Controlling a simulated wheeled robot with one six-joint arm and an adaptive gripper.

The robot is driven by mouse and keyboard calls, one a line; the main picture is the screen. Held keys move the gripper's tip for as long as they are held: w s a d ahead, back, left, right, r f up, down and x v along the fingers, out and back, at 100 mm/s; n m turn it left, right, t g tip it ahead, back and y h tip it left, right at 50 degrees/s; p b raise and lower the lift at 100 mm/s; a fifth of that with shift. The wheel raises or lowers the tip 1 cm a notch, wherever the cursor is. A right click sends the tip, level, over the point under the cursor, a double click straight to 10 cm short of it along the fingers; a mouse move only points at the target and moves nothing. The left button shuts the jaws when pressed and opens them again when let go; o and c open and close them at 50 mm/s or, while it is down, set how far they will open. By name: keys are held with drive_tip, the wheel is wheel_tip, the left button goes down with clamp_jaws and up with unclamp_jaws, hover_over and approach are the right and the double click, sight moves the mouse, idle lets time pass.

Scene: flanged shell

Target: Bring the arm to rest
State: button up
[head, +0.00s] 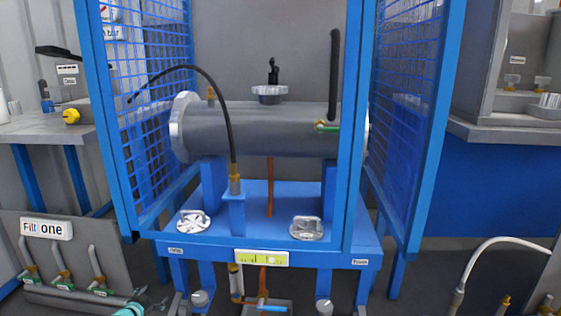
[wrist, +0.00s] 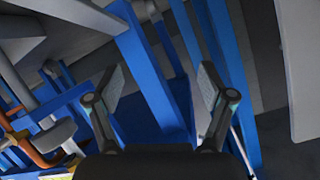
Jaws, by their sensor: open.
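My gripper (wrist: 158,88) shows in the wrist view with its two fingers spread wide apart. Nothing is between the fingers. Behind them are blue frame posts (wrist: 150,80) and dark floor; I cannot tell how far away the posts are. In the head view, a dark and teal piece at the bottom left edge looks like part of my arm, mostly cut off by the frame. The grey flanged shell (head: 260,130) lies level on blue supports inside the blue cage (head: 354,120).
A black hose (head: 222,110) arches at the shell's left. Low at left stands a panel with pipes and a "Fill one" sign (head: 46,228). A white hose (head: 500,240) curves at lower right. Workbenches (head: 40,125) flank the cage; a grey counter (head: 510,133) is at right.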

drive_tip(key=s+a+r+n+g+y+p, duration=0.1)
drive_tip(key=s+a+r+n+g+y, duration=0.15)
drive_tip(key=a+r+n+y, duration=0.35)
drive_tip(key=s+d+r+n+g+y+p, duration=0.15)
drive_tip(key=s+d+r+g, duration=0.3)
drive_tip(key=d+r, duration=0.5)
drive_tip(key=s+d+r+h+p, duration=0.2)
drive_tip(key=s+d+r, duration=0.7)
drive_tip(key=d, duration=1)
drive_tip(key=s+d+r+m+h+p, duration=0.1)
drive_tip(key=s+d+r+h+p, duration=0.1)
drive_tip(key=s+d+r, duration=0.8)
drive_tip(key=s+d+r+m+g+h+p, duration=0.1)
drive_tip(key=s+d+r+p, duration=0.3)
drive_tip(key=d, duration=2.3)
drive_tip(key=s+r, duration=0.3)
drive_tip(key=s, duration=0.3)
drive_tip(key=s+r+h, duration=0.1)
drive_tip(key=s+r, duration=0.2)
drive_tip(key=s, duration=0.3)
drive_tip(key=shift+d+r, duration=0.25)
drive_tip(key=shift+d, duration=0.1)
drive_tip(key=shift+h, duration=0.25)
